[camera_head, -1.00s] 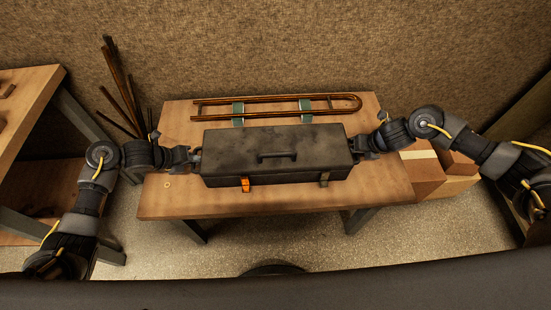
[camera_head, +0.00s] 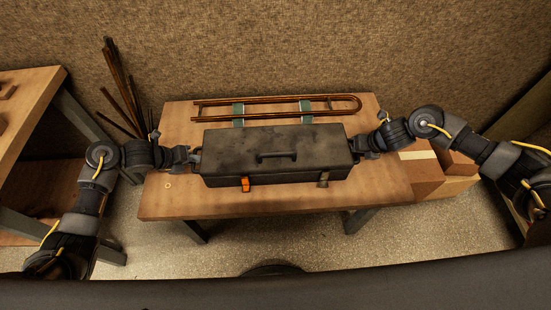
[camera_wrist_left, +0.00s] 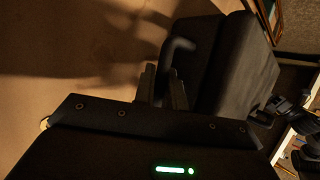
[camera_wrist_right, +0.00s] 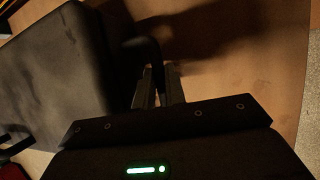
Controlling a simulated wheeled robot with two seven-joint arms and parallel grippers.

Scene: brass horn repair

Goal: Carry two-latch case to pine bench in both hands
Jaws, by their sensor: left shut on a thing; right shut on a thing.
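The dark two-latch case (camera_head: 235,146) is over the middle of the wooden bench (camera_head: 160,205), level, with its lid shut. One latch (camera_head: 245,184) is orange and the other (camera_head: 323,180) is dull metal. My left gripper (camera_head: 194,157) is shut at the case's left end, on what looks like a side handle (camera_wrist_left: 178,50) in the left wrist view. My right gripper (camera_head: 358,146) is shut at the right end, on a side handle (camera_wrist_right: 149,50) in the right wrist view. I cannot tell whether the case touches the bench top.
A long brass slide (camera_head: 280,115) lies on green supports (camera_head: 238,113) behind the case. Dark rods (camera_head: 122,88) stand behind the bench at left. Another wooden bench (camera_head: 30,100) is at far left. Boxes (camera_head: 425,172) sit at right. The bench front is clear.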

